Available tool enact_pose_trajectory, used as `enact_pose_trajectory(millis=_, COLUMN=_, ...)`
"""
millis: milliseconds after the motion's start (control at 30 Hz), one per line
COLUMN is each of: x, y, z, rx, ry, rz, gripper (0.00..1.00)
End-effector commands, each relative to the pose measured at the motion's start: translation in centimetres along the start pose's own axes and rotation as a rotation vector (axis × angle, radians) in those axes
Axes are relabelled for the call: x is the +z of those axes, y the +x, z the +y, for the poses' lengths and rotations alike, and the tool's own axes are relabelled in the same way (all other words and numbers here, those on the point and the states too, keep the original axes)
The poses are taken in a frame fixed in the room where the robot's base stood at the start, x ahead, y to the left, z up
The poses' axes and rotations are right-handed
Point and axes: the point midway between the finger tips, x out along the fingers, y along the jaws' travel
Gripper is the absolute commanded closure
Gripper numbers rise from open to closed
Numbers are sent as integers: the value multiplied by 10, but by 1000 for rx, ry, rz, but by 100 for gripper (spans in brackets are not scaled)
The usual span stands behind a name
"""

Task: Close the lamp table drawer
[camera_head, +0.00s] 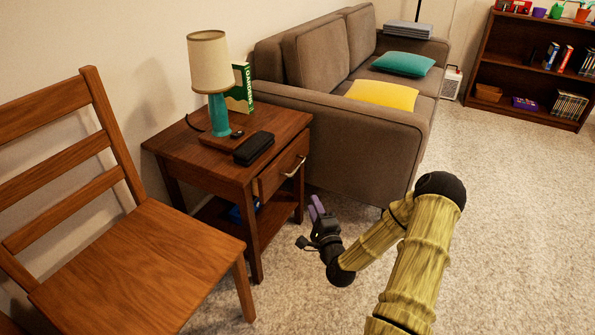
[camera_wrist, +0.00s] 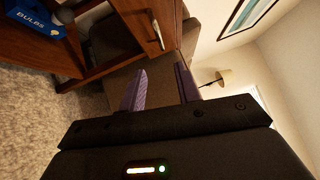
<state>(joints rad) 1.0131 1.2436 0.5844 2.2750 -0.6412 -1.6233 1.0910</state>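The wooden lamp table (camera_head: 185,146) stands between the chair and the sofa. Its drawer (camera_head: 272,180) has a pale bar handle (camera_head: 294,167) on the front. My gripper (camera_head: 316,207), with purple fingers, is in front of the table, below and right of the handle. In the wrist view my fingers (camera_wrist: 162,88) are apart with nothing between them.
A teal lamp (camera_head: 218,112), a green book (camera_head: 240,90) and a black case (camera_head: 254,148) are on the tabletop. A blue box (camera_wrist: 38,17) is on the lower shelf. The chair (camera_head: 140,262) stands left, the sofa (camera_head: 350,140) behind. Carpet at right is clear.

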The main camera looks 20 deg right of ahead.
Motion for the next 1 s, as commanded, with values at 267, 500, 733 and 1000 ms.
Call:
enact_pose_trajectory(millis=267, x=0, y=7, z=1, rx=0, ry=-4, rz=-3, gripper=67)
enact_pose_trajectory(millis=500, x=0, y=41, z=3, rx=0, ry=-6, rz=-4, gripper=67)
enact_pose_trajectory(millis=733, x=0, y=82, z=4, rx=-1, ry=-7, rz=-3, gripper=67)
enact_pose_trajectory(millis=1000, x=1, y=129, z=4, rx=0, ry=-6, rz=-3, gripper=67)
